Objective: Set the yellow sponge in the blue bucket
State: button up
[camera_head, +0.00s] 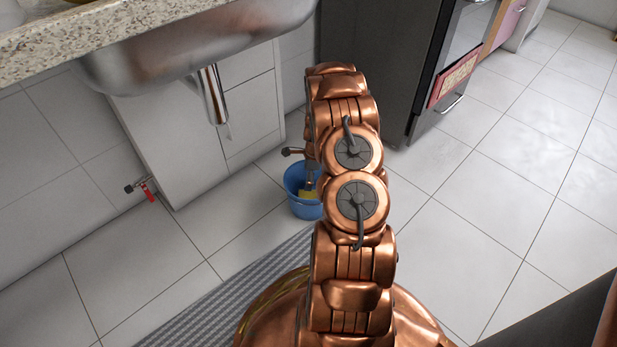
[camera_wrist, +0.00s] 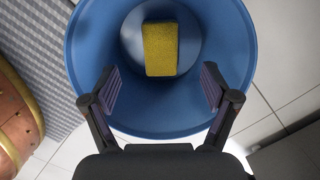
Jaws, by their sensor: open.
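The blue bucket (camera_head: 300,207) stands on the floor beside the white cabinet, partly hidden behind my arm in the head view. It fills much of the wrist view (camera_wrist: 88,50). The yellow sponge (camera_wrist: 160,49) lies inside the bucket, over its bottom; a bit of it shows in the head view (camera_head: 308,194). My gripper (camera_wrist: 157,92) is open and empty above the bucket, with its fingers spread and apart from the sponge. In the head view the gripper is mostly hidden by the arm and bucket.
A grey striped mat (camera_head: 215,302) lies on the tiles in front of the bucket. A steel sink (camera_head: 190,55) under a speckled counter overhangs the cabinet at upper left. A dark appliance (camera_head: 385,60) stands behind my arm.

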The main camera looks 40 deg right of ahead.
jog(key=shift+r, duration=0.1)
notch_tip(320, 180, up, 7)
jog(key=p, duration=0.4)
jog(key=shift+s, duration=0.1)
dwell(0.6)
